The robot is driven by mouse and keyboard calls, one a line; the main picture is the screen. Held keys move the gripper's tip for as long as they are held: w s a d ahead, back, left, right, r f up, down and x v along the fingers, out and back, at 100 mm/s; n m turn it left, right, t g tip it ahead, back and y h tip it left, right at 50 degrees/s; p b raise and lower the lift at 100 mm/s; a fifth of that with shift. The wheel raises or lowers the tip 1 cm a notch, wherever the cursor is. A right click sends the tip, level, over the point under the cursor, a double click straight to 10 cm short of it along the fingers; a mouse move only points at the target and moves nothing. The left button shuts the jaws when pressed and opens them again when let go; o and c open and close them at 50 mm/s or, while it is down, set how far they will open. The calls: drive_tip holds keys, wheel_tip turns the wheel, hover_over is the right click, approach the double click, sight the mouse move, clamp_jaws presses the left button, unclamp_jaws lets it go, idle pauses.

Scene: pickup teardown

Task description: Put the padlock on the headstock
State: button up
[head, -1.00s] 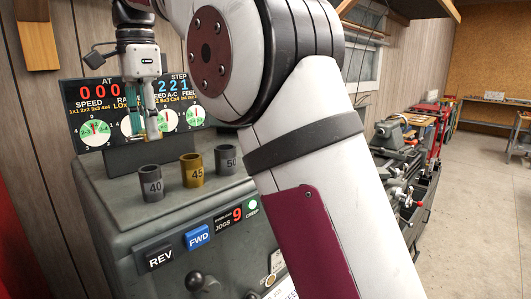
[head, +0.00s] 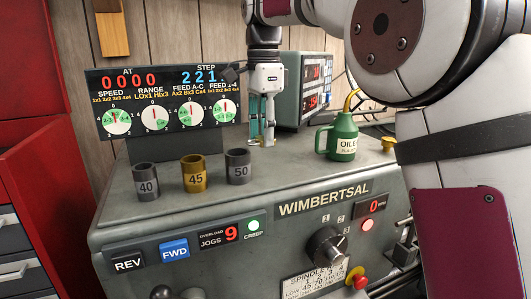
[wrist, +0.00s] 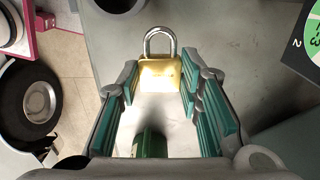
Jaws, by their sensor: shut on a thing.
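The headstock (head: 290,178) is the grey lathe housing marked WIMBERTSAL, with a broad flat top. My gripper (head: 262,142) points down over the back of that top, between the digital readout panel and the green oil can. In the wrist view, my gripper (wrist: 160,85) has its teal-padded fingers at either side of a brass padlock (wrist: 161,74) with a steel shackle, shut on its body. In the head view the padlock is small at the fingertips. I cannot tell whether it touches the headstock top.
Three cups, grey (head: 146,179), brass (head: 193,174) and grey (head: 238,167), stand on the headstock's left. The green oil can (head: 342,139) stands right of my gripper. The readout panel (head: 160,100) is behind left. The top's front middle is clear.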

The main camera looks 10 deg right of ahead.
sight(264, 166)
drive_tip(key=shift+f+p, duration=0.6)
drive_tip(key=shift+f, duration=2)
drive_tip(key=shift+f, duration=0.1)
drive_tip(key=o, duration=1.2)
drive_tip(key=shift+o, duration=0.2)
wheel_tip(264, 166, up, 12)
drive_tip(key=b, duration=0.2)
drive_tip(key=shift+w+f+b, duration=0.1)
drive_tip(key=shift+f+b, duration=0.15)
drive_tip(key=shift+b, duration=0.1)
drive_tip(key=shift+r, duration=0.4)
drive_tip(key=shift+d, duration=0.1)
